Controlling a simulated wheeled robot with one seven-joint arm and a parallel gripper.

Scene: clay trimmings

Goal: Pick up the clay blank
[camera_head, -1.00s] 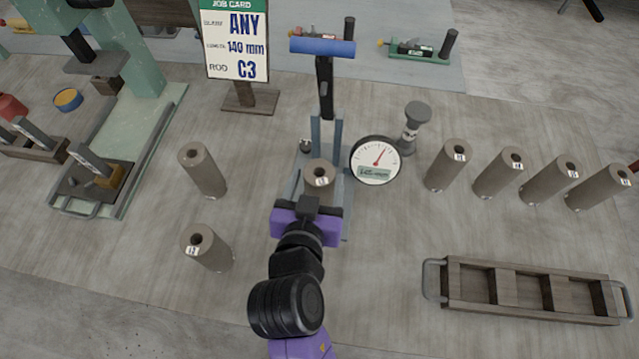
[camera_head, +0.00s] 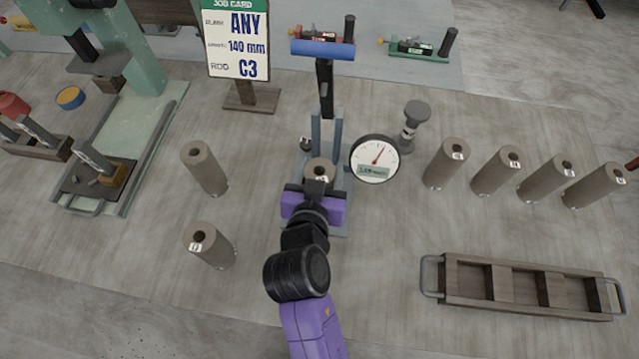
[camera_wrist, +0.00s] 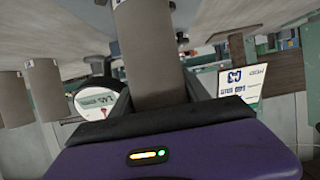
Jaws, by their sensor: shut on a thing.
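A brown clay blank (camera_head: 320,170), a hollow upright cylinder with a small label on top, stands at the dial gauge stand (camera_head: 340,225) in the middle of the bench. My gripper (camera_head: 319,187) is shut on this blank from the near side and hides its lower part. In the wrist view the blank (camera_wrist: 150,45) rises between the two dark fingers. Two similar blanks stand to the left, an upper one (camera_head: 205,168) and a lower one (camera_head: 210,247). Several more stand in a row at the right, the nearest here (camera_head: 447,165).
The round dial (camera_head: 374,160) is close right of the held blank, with a grey knobbed post (camera_head: 412,125) behind. A job card (camera_head: 237,40) reads ANY, 140 mm, C3. A wooden tray (camera_head: 520,300) with empty compartments lies front right. A green press (camera_head: 130,130) stands left.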

